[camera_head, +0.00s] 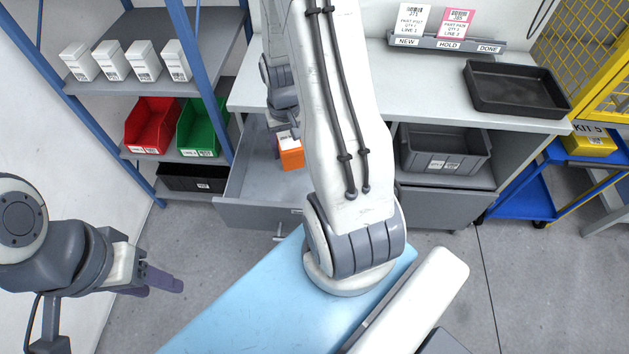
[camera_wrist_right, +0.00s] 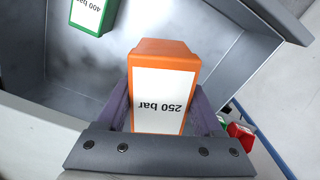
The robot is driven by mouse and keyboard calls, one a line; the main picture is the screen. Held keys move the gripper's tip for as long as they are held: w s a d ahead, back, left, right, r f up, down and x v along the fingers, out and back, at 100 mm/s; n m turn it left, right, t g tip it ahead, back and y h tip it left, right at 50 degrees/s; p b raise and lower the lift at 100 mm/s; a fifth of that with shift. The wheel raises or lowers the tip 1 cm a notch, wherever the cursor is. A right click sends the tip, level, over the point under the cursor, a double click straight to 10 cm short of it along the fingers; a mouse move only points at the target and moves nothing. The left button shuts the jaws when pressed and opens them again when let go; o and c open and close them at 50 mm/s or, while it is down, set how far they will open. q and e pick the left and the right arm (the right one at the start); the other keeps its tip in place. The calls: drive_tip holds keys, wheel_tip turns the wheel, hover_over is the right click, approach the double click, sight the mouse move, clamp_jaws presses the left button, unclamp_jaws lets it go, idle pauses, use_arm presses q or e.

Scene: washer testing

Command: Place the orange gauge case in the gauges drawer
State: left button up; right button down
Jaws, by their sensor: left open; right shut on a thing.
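The orange gauge case (camera_head: 291,156) is in my right gripper (camera_head: 284,128), over or inside the open drawer (camera_head: 238,181) under the counter. In the right wrist view the orange case (camera_wrist_right: 164,55) shows a white "250 bar" label, upside down, between the two purple fingers of my right gripper (camera_wrist_right: 160,105). A green "400 bar" case (camera_wrist_right: 92,14) lies inside the grey drawer (camera_wrist_right: 225,50). I cannot tell whether the orange case touches the drawer floor. My left gripper (camera_head: 163,282) is open and empty, low at the left, away from the drawer.
My right arm hides part of the drawer and counter. A shelf rack (camera_head: 185,88) with white boxes, a red bin (camera_head: 152,124) and a green bin (camera_head: 200,127) stands left of the drawer. A grey crate (camera_head: 440,153) and a black tray (camera_head: 512,88) are at the right.

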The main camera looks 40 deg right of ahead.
drive_tip(key=s+d+f+m+b, duration=0.3)
drive_tip(key=s+d+m+b, duration=0.1)
drive_tip(key=s+d, duration=0.35)
hover_over(292, 179)
wheel_tip(292, 179, down, 7)
drive_tip(key=shift+r, duration=0.1)
use_arm(q)
wheel_tip(292, 179, down, 6)
drive_tip(key=shift+f, duration=0.25)
use_arm(e)
drive_tip(key=shift+f, duration=2)
drive_tip(key=shift+f+b, duration=0.15)
drive_tip(key=shift+b, duration=0.2)
drive_tip(key=shift+c, duration=0.2)
unclamp_jaws()
use_arm(q)
drive_tip(key=shift+f, duration=0.1)
